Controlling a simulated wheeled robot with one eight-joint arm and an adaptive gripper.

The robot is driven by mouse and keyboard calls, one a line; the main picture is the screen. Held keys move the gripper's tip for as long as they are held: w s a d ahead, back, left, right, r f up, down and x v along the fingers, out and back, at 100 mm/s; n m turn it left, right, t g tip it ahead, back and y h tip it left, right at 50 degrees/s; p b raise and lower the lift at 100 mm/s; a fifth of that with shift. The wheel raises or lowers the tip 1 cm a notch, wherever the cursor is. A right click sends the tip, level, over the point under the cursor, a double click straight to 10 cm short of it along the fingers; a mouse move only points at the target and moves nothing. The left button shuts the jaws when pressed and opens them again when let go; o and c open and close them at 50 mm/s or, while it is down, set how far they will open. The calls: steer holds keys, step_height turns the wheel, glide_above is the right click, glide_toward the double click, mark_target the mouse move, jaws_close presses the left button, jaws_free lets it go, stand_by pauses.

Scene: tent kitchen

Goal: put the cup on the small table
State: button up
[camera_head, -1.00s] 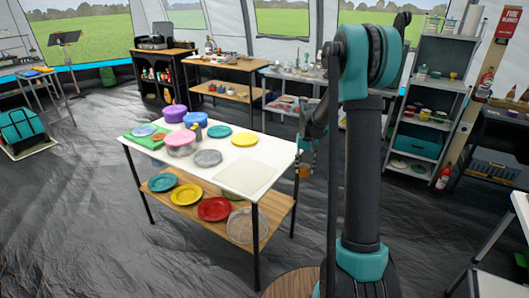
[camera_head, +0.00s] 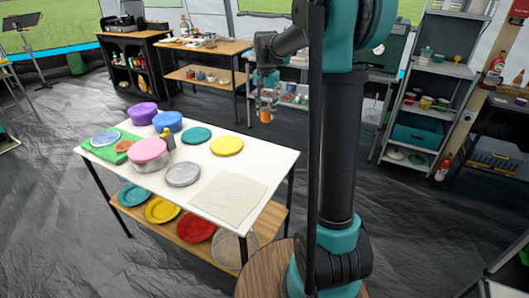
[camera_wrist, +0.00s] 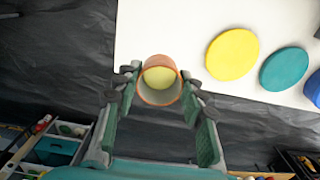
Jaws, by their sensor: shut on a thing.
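An orange cup (camera_wrist: 159,97) with a yellowish inside sits between the fingers of my gripper (camera_wrist: 159,84) in the wrist view. The fingers are shut on it. In the head view, my gripper (camera_head: 267,90) and the orange cup (camera_head: 266,114) are beyond the far right part of a white-topped table (camera_head: 262,160), above floor level. In the wrist view the white tabletop (camera_wrist: 145,35) lies below, and the cup overlaps its edge in the picture. I cannot tell the cup's exact height above it.
A shelf rack (camera_head: 430,110) stands at the right.

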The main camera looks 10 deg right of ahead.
step_height(320, 180, down, 19)
steer(key=shift+f, duration=0.2)
stand_by(0.4)
steer(key=shift+f, duration=0.15)
steer(key=o, duration=1.1)
steer(key=shift+o, duration=0.2)
step_height(320, 180, up, 12)
steer(key=s+d+f+n+t, duration=0.1)
steer(key=s+f+n, duration=0.1)
steer(key=s, duration=0.8)
steer(key=s+d+f+n+t, duration=0.1)
steer(key=s+d+f+n, duration=0.1)
steer(key=s, duration=0.7)
steer(key=s+d+f+n+t, duration=0.1)
steer(key=s+f+n+t, duration=0.1)
steer(key=s, duration=0.8)
steer(key=shift+s+d+f+n, duration=0.35)
steer(key=shift+f+n, duration=0.25)
steer(key=shift+f, duration=0.15)
